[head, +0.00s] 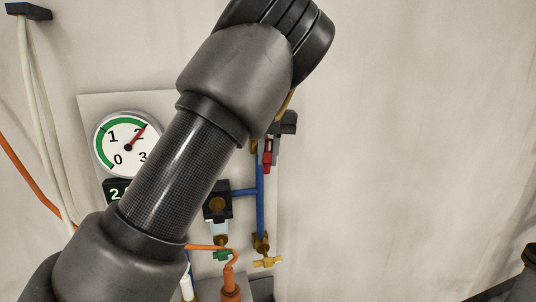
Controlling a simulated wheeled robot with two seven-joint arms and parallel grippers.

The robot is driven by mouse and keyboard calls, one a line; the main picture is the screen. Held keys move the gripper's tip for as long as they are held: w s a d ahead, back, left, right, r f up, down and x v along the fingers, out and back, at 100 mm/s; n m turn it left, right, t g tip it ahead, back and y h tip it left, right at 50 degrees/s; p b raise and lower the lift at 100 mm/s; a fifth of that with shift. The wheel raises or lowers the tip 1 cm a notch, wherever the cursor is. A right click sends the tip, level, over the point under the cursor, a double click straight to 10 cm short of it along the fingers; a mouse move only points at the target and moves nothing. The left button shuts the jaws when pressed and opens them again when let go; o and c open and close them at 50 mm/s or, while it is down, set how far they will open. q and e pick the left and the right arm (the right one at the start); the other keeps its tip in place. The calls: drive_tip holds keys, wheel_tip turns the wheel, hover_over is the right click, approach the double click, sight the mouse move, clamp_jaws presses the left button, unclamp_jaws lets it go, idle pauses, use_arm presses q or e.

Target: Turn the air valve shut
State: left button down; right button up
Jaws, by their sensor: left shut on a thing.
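The air valve's red handle (268,153) shows as a small upright piece beside the blue pipe (260,205), right of the wall panel's middle. My left gripper (272,142) is mostly hidden behind my own forearm and wrist. Its visible dark tip is at the red handle, and it is shut on the handle. The valve body is largely hidden behind the wrist. A round pressure gauge (112,153) on the left has a red needle pointing near 2. My right gripper does not show.
A black regulator (216,201) with a clear bowl sits left of the pipe. A yellow tap (267,262) and an orange fitting (231,283) are below. The wall to the right is bare.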

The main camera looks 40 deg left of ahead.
use_arm(q)
drive_tip(key=g+y, duration=0.1)
drive_tip(key=g, duration=0.1)
drive_tip(key=g+y, duration=0.2)
drive_tip(key=shift+w+d+g, duration=0.2)
drive_tip(key=shift+g, duration=0.2)
drive_tip(key=g+y, duration=0.2)
drive_tip(key=g, duration=0.1)
drive_tip(key=shift+f, duration=0.1)
drive_tip(key=shift+w+f+g+y, duration=0.1)
drive_tip(key=shift+g+y, duration=0.7)
drive_tip(key=shift+f+g+y+b, duration=0.25)
drive_tip(key=shift+g+y+b, duration=0.35)
drive_tip(key=shift+g+b, duration=0.45)
drive_tip(key=g+y+b, duration=0.1)
drive_tip(key=b, duration=0.1)
drive_tip(key=shift+f+g+b, duration=0.1)
drive_tip(key=shift+g+b, duration=0.15)
drive_tip(key=shift+b, duration=0.15)
drive_tip(key=shift+r+g+y+b, duration=0.2)
drive_tip(key=shift+g+y+b, duration=0.35)
drive_tip(key=shift+b, duration=0.45)
drive_tip(key=c, duration=1.3)
unclamp_jaws()
drive_tip(key=shift+c, duration=0.2)
